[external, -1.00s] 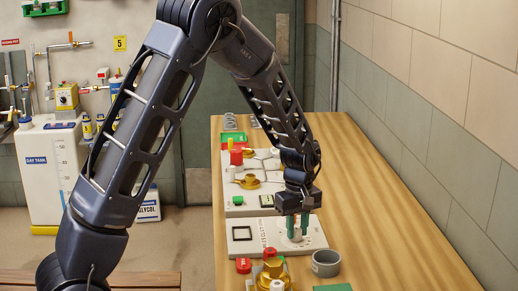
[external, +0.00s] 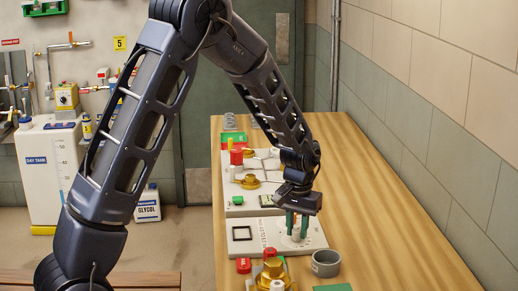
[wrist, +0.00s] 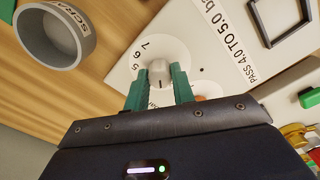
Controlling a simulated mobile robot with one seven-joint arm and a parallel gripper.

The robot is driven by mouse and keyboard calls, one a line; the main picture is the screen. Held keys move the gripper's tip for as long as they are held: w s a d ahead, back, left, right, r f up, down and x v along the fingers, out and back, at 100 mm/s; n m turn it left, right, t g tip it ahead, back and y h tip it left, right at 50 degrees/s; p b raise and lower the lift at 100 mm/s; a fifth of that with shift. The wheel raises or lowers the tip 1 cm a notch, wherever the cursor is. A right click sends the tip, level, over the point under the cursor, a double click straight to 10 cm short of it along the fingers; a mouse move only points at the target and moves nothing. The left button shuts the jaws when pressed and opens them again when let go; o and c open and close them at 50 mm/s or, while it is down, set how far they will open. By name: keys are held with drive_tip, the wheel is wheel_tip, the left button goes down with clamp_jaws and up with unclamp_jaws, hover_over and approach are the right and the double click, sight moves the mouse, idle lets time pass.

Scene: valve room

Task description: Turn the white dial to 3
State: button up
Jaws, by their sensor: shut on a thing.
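The white dial (wrist: 158,62) is on a pale panel (wrist: 118,72), with the printed numbers 5, 6 and 7 showing beside it in the wrist view. My gripper (wrist: 158,77) has its two green fingers on either side of the dial's knob and is shut on it. The fingers and the gripper body hide the other numbers, and I cannot tell which number the dial points to. In the external view my gripper (external: 297,230) reaches down onto the panel (external: 262,240), and the dial (external: 296,236) shows only partly between the fingers.
A grey cup (external: 325,263) stands on the wooden bench (external: 395,250), close to the panel. The bench's right side is clear.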

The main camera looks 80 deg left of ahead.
sight(297, 230)
drive_tip(key=m, duration=0.6)
drive_tip(key=shift+m, duration=0.4)
idle(0.4)
drive_tip(key=o, duration=1)
wheel_tip(297, 230, up, 11)
drive_tip(key=shift+f, duration=0.1)
